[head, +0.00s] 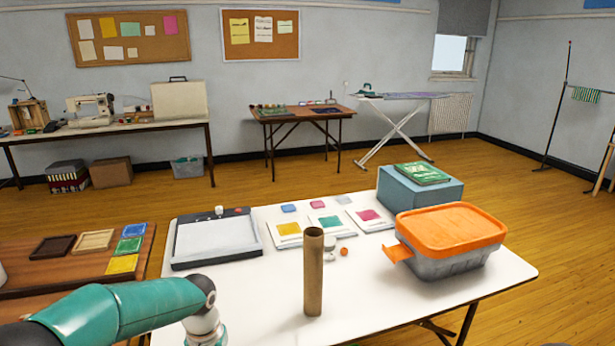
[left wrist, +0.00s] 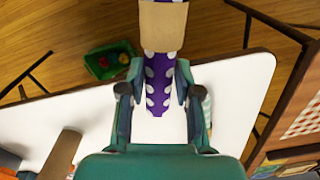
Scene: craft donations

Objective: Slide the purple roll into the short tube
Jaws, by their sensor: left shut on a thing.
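The purple roll (left wrist: 159,98) has white dots and a tan band (left wrist: 162,27) around it, with purple showing on both sides of the band. My left gripper (left wrist: 160,85) is shut on the roll below the band in the left wrist view. A brown cardboard tube (head: 313,275) stands upright, open end up, near the front of the white table in the head view. What looks like the same tube (left wrist: 62,153) shows at lower left in the left wrist view, apart from the roll. In the head view my left gripper is below the frame. My right gripper is not in view.
A grey bin with an orange lid (head: 450,230) and a blue box (head: 420,192) stand right of the tube. A paper trimmer (head: 215,240) and several swatch cards lie behind it. The white table's (head: 400,300) front right is clear. A green crate (left wrist: 108,60) is on the floor.

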